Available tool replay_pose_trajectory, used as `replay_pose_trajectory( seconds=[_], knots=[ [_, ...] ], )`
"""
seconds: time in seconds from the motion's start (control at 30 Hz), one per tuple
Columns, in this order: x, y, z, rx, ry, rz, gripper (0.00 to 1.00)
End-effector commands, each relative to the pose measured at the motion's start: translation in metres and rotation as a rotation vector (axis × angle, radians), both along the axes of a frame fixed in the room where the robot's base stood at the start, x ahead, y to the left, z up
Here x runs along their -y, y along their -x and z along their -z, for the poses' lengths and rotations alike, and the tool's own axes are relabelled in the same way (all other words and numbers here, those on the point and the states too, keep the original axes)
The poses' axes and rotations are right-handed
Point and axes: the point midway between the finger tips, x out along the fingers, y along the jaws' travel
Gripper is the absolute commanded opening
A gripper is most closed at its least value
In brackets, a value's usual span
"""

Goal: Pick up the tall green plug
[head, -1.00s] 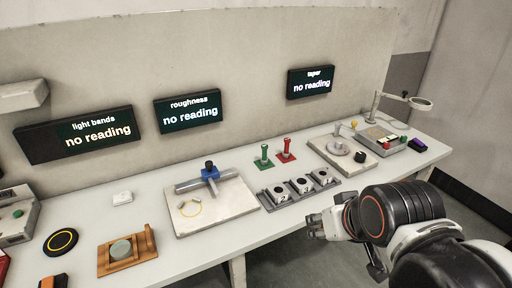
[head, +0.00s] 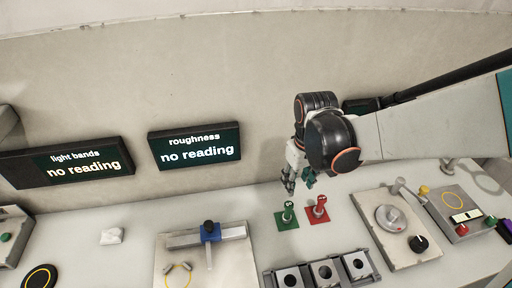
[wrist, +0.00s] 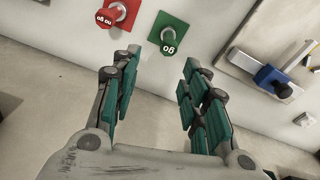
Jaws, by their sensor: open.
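The tall green plug (head: 288,208) stands upright on a square green base (head: 286,222) on the bench. It also shows in the wrist view (wrist: 168,42), seen from its marked end, just beyond the gap between my fingers. My gripper (head: 299,184) is open and empty, above and behind the green plug in the head view. In the wrist view its teal-padded fingers (wrist: 158,85) are spread wide and do not touch the plug. A red plug (head: 320,204) stands on a red base right of the green one; it also shows in the wrist view (wrist: 112,14).
A grey rack with several sockets (head: 305,273) lies in front of the plugs. A plate with a blue clamp (head: 209,232) is at left, a dial plate (head: 392,222) at right. The wall and the roughness screen (head: 196,147) rise behind.

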Motion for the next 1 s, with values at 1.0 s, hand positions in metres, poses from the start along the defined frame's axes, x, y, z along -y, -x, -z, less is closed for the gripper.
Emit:
replay_pose_trajectory(
  seconds=[1.0],
  knots=[
    [-0.014, -0.008, 0.110, -0.072, 0.015, -0.055, 0.41]
  ],
)
